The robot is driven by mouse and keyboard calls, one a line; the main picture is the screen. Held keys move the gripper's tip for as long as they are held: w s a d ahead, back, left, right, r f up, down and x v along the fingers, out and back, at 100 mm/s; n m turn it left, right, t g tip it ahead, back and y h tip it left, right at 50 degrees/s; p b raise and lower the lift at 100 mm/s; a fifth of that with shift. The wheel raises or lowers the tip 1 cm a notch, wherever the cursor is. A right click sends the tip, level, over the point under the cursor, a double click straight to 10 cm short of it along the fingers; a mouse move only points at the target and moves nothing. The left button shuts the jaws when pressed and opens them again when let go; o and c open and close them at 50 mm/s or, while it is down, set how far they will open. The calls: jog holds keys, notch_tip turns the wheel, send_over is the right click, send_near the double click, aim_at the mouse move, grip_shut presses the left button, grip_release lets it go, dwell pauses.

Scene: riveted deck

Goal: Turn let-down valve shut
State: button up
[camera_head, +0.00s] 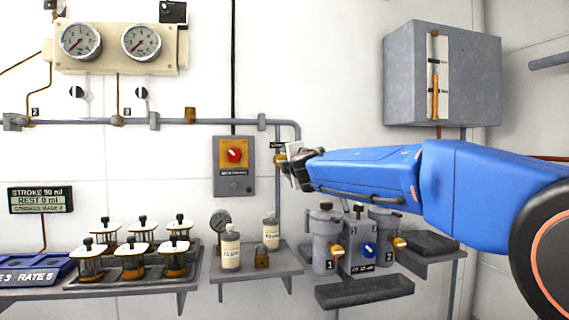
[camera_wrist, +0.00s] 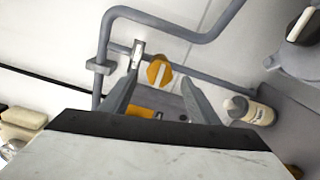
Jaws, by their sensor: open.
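The let-down valve shows as a yellow round knob (camera_head: 281,159) on the vertical pipe, under a small dark label, at the left of my gripper in the head view. In the wrist view the knob (camera_wrist: 159,71) is yellow with a pale bar across its face, tilted from upright. My gripper (camera_wrist: 160,82) is open, with its two fingers on either side of the knob in that view; I cannot tell whether they touch it. In the head view my gripper (camera_head: 296,170) is beside the knob and partly hides the pipe.
A grey pipe (camera_wrist: 180,28) bends close around the valve. A yellow-fronted box with a red knob (camera_head: 234,155) is to the left. A grey cabinet (camera_head: 410,75) hangs above my arm.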

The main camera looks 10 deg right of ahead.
jog(key=s, duration=1.1)
jog(key=shift+s, duration=0.4)
jog(key=s+d+f+m+g+h, duration=0.2)
jog(key=s+d+f+m+g, duration=0.2)
jog(key=s+d+f+m, duration=0.45)
jog(key=s+d+f+m+g+h, duration=0.3)
jog(key=s+d+f+m, duration=0.2)
jog(key=s+f, duration=0.7)
jog(key=s+a+f+m+g+y, duration=0.2)
jog(key=s+a+f+m+g, duration=0.1)
jog(key=s+f, duration=0.6)
jog(key=s+a+f+m+g+y, duration=0.3)
jog(key=s+f, duration=0.6)
jog(key=f, duration=0.4)
jog(key=shift+a+f, duration=0.15)
jog(key=shift+a, duration=0.15)
jog(key=shift+m, duration=0.25)
